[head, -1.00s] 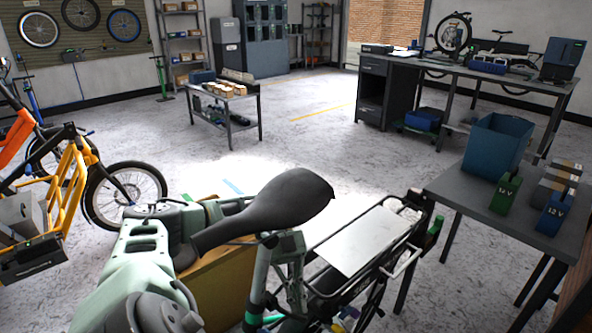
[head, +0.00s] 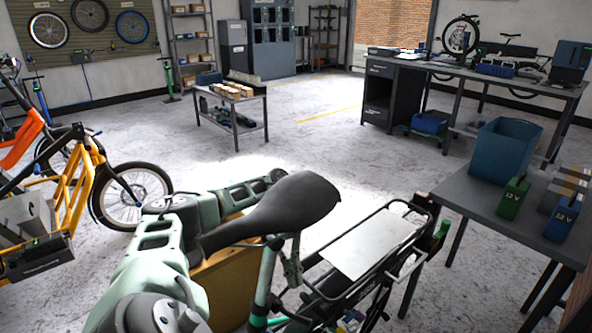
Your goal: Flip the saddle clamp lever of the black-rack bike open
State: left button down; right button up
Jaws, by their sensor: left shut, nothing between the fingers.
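The black saddle (head: 285,208) of the black-rack bike fills the middle, nose to the left. Its teal frame tube (head: 264,285) runs down below it, and the black rear rack (head: 405,262) with a pale plate extends to the right. A small dark part (head: 272,241) shows at the tube's top under the saddle; I cannot make out the clamp lever there. My left arm reaches behind the saddle, which hides its wrist. My left gripper (head: 293,272) shows partly below the saddle, just right of the tube, shut and empty. Contact with the bike cannot be told. My right gripper is out of view.
An orange cargo bike (head: 85,185) stands at the left. A grey table (head: 470,205) at the right bears a blue bin (head: 505,150) and battery packs. A low trolley (head: 232,115) and a workbench (head: 470,78) stand farther back. The floor between is open.

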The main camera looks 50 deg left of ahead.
pick_arm(q)
jog(key=shift+v, duration=0.85)
jog(key=shift+s+r, duration=0.1)
